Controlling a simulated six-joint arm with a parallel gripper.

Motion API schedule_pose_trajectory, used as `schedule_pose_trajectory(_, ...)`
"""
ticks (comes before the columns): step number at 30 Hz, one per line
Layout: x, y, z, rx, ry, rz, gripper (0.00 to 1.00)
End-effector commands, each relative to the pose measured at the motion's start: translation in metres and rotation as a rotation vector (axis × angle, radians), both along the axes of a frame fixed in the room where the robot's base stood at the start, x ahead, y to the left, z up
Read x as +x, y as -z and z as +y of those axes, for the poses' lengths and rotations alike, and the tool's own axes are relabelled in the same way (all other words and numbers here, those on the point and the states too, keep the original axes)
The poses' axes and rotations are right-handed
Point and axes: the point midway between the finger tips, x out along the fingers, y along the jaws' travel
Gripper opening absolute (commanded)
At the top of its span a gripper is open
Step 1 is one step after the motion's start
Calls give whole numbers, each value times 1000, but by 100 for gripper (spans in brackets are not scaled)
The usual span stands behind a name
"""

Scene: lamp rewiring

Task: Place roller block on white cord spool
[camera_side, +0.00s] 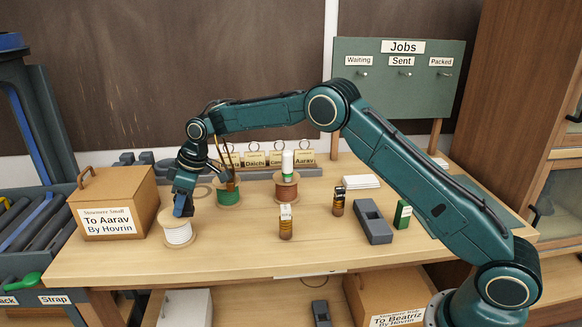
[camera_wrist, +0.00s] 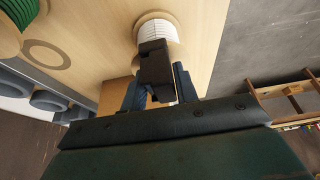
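The white cord spool (camera_side: 178,232) stands upright at the left front of the table. It also shows at the top of the wrist view (camera_wrist: 160,27). My gripper (camera_side: 183,208) points down just above this spool. In the wrist view, a dark block (camera_wrist: 155,62), which looks like the roller block, sits between the blue fingers of my gripper (camera_wrist: 158,82), which appear closed on it. The block overlaps the near edge of the spool in that view; I cannot tell whether they touch. In the side view the block is hidden or too small to make out.
A cardboard box (camera_side: 118,203) stands left of the white spool. A green spool (camera_side: 228,193) and a brown spool (camera_side: 287,188) stand behind to the right. Small bottles, a grey slotted block (camera_side: 372,222) and a green box (camera_side: 402,214) stand farther right.

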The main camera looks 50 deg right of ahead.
Motion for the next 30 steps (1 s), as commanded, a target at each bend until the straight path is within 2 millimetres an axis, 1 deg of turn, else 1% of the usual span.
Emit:
schedule_pose_trajectory(1, 0, 0, 0, 0, 0, 0, 40)
schedule_pose_trajectory(3, 0, 0, 0, 0, 0, 0, 50)
schedule_pose_trajectory(12, 0, -1, 0, 0, 0, 0, 50)
schedule_pose_trajectory(17, 0, -6, -1, 0, 0, -1, 50)
schedule_pose_trajectory(23, -5, -24, -6, 0, 0, -1, 50)
schedule_pose_trajectory(30, -15, -59, -16, 1, 1, -3, 50)
